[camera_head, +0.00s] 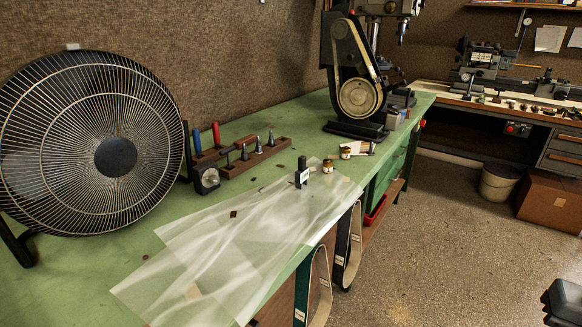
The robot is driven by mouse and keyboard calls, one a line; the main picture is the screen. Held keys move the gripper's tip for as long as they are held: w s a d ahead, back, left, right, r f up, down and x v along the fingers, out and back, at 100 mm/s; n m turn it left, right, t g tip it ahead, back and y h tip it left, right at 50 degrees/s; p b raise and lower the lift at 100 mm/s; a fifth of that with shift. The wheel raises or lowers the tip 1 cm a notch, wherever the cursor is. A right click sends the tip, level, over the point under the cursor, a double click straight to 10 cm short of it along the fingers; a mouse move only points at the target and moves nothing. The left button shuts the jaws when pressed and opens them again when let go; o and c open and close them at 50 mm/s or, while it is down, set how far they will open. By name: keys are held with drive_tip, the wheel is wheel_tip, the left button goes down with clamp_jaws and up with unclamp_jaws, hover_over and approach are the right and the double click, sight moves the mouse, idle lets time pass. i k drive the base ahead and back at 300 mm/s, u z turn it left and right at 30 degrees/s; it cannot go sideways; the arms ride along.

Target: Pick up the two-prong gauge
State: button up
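I cannot make out a clear pair of prongs on anything here. A small dark gauge with a round pale dial (208,178) stands on the green bench, right of the big fan and at the left end of a wooden tool rack. A small upright black piece with a white label (302,174) stands on the clear plastic sheet, near the bench's front edge. Either could be the two-prong gauge; its prongs are too small to tell.
The fan (116,155) fills the bench's left end. The tool rack (256,157), small jars (328,166) and a belt sander (358,95) stand along the green bench (240,130). Loose plastic sheeting (235,245) covers its front. Belts (346,250) hang below. Open floor (440,230) lies right.

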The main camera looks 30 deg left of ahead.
sight(301, 176)
drive_tip(key=u, duration=0.7)
drive_tip(key=i, duration=0.75)
drive_tip(key=u, duration=0.8)
